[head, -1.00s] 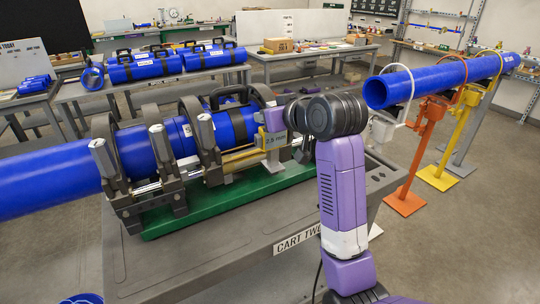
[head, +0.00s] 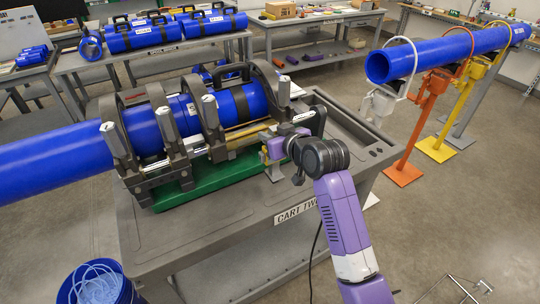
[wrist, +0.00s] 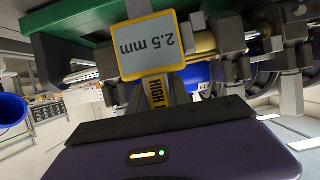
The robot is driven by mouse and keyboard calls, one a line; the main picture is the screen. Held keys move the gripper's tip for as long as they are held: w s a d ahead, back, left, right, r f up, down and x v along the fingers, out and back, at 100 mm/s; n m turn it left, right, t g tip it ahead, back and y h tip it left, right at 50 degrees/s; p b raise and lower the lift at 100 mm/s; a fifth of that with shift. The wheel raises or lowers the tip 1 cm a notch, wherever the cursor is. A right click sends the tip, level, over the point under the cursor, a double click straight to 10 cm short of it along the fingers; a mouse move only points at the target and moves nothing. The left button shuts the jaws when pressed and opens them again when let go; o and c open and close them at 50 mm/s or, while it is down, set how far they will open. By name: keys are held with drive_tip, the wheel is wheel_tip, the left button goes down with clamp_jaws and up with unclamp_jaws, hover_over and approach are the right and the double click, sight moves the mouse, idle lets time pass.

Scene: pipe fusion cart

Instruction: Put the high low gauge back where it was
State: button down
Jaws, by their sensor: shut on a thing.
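The high low gauge (head: 264,157) is a small block with a yellow rim and a grey foot in the head view. In the wrist view the gauge (wrist: 150,46) shows a grey display reading 2.5 mm, upside down, and part of a yellow "HIGH" label. My gripper (head: 277,148) is shut on the gauge and holds it at the front side of the fusion machine (head: 200,170). I cannot tell whether the gauge touches the machine or cart.
The grey cart (head: 190,232) has bare top in front of the machine and a recessed tray (head: 350,130) at right. A blue pipe (head: 60,165) runs through the clamps. Another blue pipe (head: 440,55) rests on stands at right. A blue bucket (head: 125,290) stands lower left.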

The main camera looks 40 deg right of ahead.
sight(273, 172)
wheel_tip(273, 172, down, 8)
drive_tip(key=shift+r, duration=0.15)
idle(0.3)
drive_tip(key=c, duration=1.2)
unclamp_jaws()
drive_tip(key=shift+f, duration=0.2)
drive_tip(key=shift+r, duration=0.1)
